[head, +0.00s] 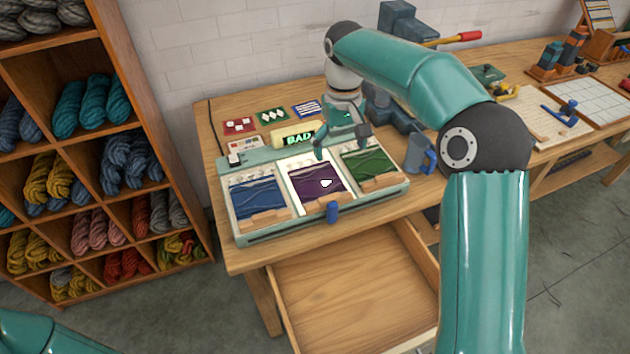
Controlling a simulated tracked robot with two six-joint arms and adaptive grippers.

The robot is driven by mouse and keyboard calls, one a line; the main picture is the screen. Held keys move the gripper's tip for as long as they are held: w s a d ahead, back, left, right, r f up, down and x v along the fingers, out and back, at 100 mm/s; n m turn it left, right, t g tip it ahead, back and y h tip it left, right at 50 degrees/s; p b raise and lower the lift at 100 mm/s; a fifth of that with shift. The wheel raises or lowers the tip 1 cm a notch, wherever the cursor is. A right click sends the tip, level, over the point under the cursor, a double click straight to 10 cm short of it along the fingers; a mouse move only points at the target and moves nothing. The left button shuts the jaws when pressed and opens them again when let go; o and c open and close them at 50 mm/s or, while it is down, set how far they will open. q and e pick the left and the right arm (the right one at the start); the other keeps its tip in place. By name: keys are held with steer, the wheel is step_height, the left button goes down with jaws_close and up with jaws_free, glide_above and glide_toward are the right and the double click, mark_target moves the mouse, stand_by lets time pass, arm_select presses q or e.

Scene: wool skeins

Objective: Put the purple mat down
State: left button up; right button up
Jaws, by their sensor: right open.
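The purple mat (308,183) lies in the middle section of a pale green three-part tray (258,238) on the wooden bench. A small white mark or piece shows on its right part, and a wooden block covers part of its front edge. A blue mat (254,198) lies in the left section and a green mat (367,163) in the right. My right gripper (341,147) is open above the back of the tray, behind the purple mat, with nothing visible in it. My left gripper is out of view.
An open, empty drawer (345,285) juts out below. Shelves of wool skeins (95,160) stand at left. My right arm crosses above the bench.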

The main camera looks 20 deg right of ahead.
steer(key=w+a, duration=0.1)
steer(key=a, duration=0.1)
glide_above(329, 195)
step_height(329, 195, down, 10)
steer(key=shift+s+f+p, duration=0.1)
steer(key=shift+f+p, duration=0.1)
steer(key=shift+p, duration=0.2)
step_height(329, 195, down, 4)
steer(key=shift+f+p, duration=0.25)
steer(key=shift+p, duration=0.7)
steer(key=shift+f, duration=0.45)
steer(key=c, duration=1.4)
steer(key=shift+w+r, duration=0.2)
